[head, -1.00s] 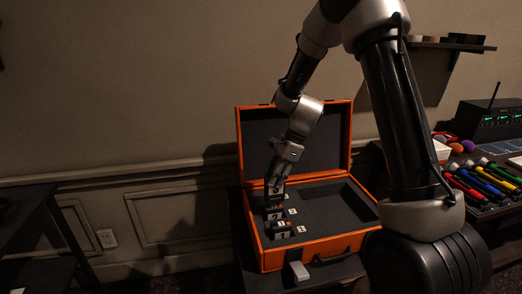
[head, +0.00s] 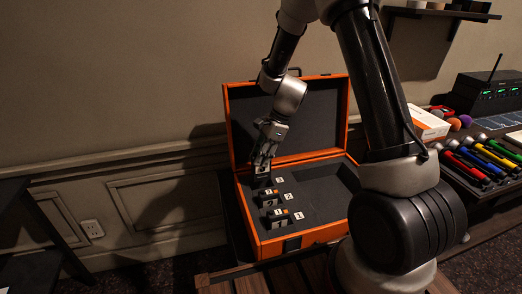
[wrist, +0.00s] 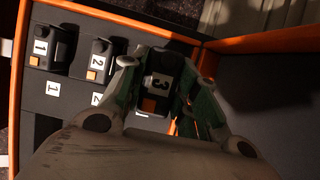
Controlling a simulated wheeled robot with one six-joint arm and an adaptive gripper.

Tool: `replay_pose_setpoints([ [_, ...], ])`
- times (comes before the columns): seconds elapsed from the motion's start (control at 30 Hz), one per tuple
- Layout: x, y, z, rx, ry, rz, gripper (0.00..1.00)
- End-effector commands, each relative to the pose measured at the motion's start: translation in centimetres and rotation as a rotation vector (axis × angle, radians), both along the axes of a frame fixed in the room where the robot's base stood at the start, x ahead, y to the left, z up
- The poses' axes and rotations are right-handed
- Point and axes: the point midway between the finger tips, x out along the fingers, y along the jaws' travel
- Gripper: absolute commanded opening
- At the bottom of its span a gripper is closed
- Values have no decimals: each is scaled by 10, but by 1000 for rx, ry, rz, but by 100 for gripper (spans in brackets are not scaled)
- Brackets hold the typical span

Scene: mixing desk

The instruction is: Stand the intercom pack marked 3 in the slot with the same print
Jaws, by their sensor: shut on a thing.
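The intercom pack marked 3 (wrist: 160,85) is dark, with a white number label and an orange patch. My gripper (wrist: 158,90) is shut on it, with a finger on each side. In the head view my gripper (head: 262,168) is low over the back left of the open orange case (head: 300,239), at the end of a row of packs. A white label (head: 280,178) lies on the foam beside it; its print is too small to read surely. In the wrist view that label is mostly hidden. I cannot tell whether the pack is fully down in its slot.
Packs marked 1 (wrist: 50,47) and 2 (wrist: 93,58) stand in the same row, with matching labels on the foam. The case lid (head: 285,115) stands open behind my gripper.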

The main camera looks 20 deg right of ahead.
Motion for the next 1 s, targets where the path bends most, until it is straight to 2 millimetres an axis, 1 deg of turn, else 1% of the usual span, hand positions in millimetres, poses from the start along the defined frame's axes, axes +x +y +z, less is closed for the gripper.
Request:
replay_pose_setpoints([
  [0.7, 0, 0, -63, -1, 0, -1, 0],
  [1.0, 0, 0, -81, 0, -1, 1, 0],
])
